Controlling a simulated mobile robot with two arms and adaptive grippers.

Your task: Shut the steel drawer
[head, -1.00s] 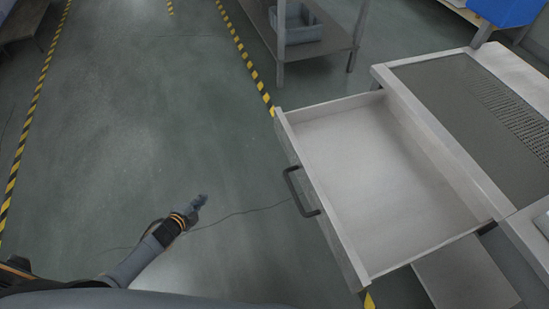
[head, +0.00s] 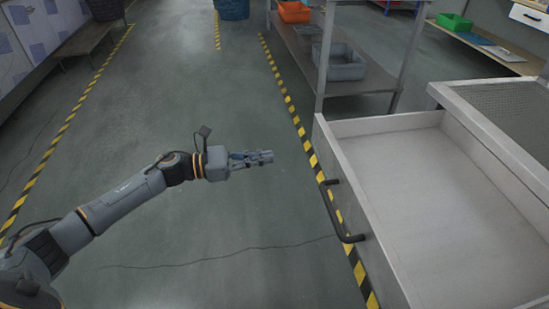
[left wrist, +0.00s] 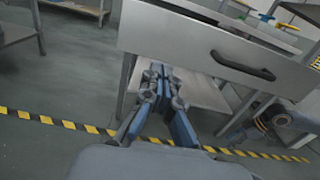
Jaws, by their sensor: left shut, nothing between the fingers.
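The steel drawer (head: 425,190) stands pulled far out of its bench, and it looks empty inside. Its front panel carries a dark bar handle (head: 341,212) and faces left in the head view. My left gripper (head: 268,157) is shut and empty, to the left of the drawer front and apart from it, over the aisle. In the left wrist view, the shut fingers (left wrist: 161,75) point toward the bench, and the drawer front (left wrist: 185,38) with its handle (left wrist: 243,67) shows beyond them. My right gripper is not in the head view.
A grey shelf rack (head: 300,50) with a grey bin (head: 340,62) and an orange bin (head: 293,11) stands beyond the drawer. The bench top (head: 500,105) is behind the drawer. The floor aisle (head: 190,110) between the striped tapes is clear.

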